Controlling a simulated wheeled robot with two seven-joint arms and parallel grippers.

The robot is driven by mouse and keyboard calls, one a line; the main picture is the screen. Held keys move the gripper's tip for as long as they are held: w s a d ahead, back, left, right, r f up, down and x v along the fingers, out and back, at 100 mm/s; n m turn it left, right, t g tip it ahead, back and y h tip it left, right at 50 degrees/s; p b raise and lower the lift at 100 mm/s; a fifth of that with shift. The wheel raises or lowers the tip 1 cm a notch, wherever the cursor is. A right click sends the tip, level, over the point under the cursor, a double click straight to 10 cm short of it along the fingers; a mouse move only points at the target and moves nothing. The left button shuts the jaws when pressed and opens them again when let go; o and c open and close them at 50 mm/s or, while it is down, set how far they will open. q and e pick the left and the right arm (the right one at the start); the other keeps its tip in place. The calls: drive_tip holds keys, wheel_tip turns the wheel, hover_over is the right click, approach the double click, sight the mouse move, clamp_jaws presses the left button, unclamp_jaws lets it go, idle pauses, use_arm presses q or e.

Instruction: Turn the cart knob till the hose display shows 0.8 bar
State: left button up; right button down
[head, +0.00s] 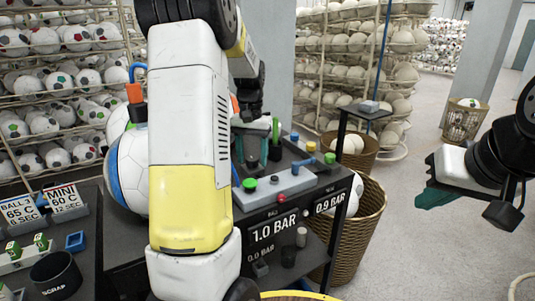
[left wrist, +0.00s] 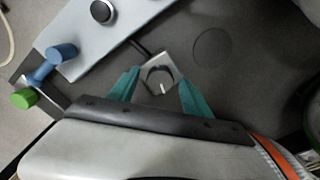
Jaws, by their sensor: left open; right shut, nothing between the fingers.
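The cart (head: 345,235) carries a display reading 1.0 BAR (head: 273,229) on its front and one reading 0.9 BAR (head: 331,203) further right. Their small headings are too blurred to read surely. In the left wrist view, a small dark knob (left wrist: 160,80) with a white pointer mark sits in a pale metal bracket. My left gripper (left wrist: 157,84) is open, its teal fingers on either side of the knob, with gaps visible. It also shows in the head view (head: 263,153) above the cart top, where I cannot make out the knob. My right gripper (head: 436,190) is shut and empty, off to the right.
A soccer ball (head: 129,168) is beside my left arm. A wicker basket (head: 368,225) stands right of the cart.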

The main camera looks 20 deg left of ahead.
use_arm(q)
clamp_jaws()
drive_tip(key=shift+n, duration=2.8)
unclamp_jaws()
